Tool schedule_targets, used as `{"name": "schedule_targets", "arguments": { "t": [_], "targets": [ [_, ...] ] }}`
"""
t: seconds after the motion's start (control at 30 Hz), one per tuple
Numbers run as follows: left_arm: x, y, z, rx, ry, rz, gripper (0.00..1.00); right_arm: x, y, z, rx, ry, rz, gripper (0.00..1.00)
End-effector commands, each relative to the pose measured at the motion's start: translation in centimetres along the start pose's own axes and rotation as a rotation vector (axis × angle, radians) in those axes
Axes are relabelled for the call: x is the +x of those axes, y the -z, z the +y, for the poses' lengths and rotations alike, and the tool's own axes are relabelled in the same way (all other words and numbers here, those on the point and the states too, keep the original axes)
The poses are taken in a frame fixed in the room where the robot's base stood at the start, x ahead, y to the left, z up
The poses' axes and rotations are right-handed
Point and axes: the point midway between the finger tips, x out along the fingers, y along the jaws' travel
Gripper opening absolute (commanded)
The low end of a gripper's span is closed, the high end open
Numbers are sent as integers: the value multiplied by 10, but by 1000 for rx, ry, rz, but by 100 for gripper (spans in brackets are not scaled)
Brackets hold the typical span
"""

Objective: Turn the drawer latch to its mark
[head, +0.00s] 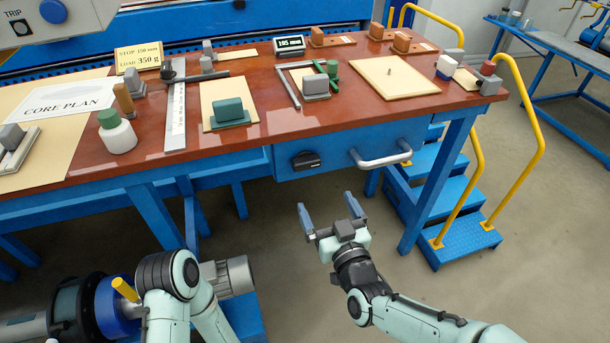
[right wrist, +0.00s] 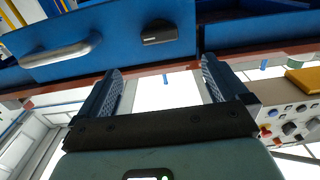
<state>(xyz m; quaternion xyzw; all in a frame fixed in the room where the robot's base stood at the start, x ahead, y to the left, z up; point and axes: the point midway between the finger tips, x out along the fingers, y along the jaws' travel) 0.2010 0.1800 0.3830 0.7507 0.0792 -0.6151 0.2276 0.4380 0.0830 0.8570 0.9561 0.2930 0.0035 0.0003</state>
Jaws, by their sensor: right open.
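The drawer latch (head: 305,160) is a small black block on the front of the blue drawer (head: 338,146), under the table edge. It lies roughly level in the head view, and it also shows in the right wrist view (right wrist: 162,35), with a small pale marking. I cannot make out a separate target mark. My right gripper (head: 328,205) is open and empty, below and in front of the drawer, apart from the latch. In the right wrist view the latch is beyond and between its two fingers (right wrist: 162,72). My left gripper is not in view.
A grey bar handle (head: 381,157) sticks out of the drawer front to the right of the latch. Blue steps (head: 440,190) with yellow rails (head: 530,120) stand at the right. The red-brown tabletop (head: 300,118) holds several blocks and sheets. The floor below the drawer is open.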

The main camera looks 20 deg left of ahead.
Motion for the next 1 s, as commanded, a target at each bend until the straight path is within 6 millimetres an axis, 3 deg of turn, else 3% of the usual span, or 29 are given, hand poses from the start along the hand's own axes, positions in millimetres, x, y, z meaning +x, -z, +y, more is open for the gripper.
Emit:
{"name": "schedule_targets", "arguments": {
  "t": [0.4,0.6,1.0],
  "targets": [
    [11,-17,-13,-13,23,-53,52,79,-3,0,2,0,-4,100],
    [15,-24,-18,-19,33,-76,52,108,-3,0,3,0,-5,100],
    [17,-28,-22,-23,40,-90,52,124,-2,0,3,0,-5,100]
  ]
}}
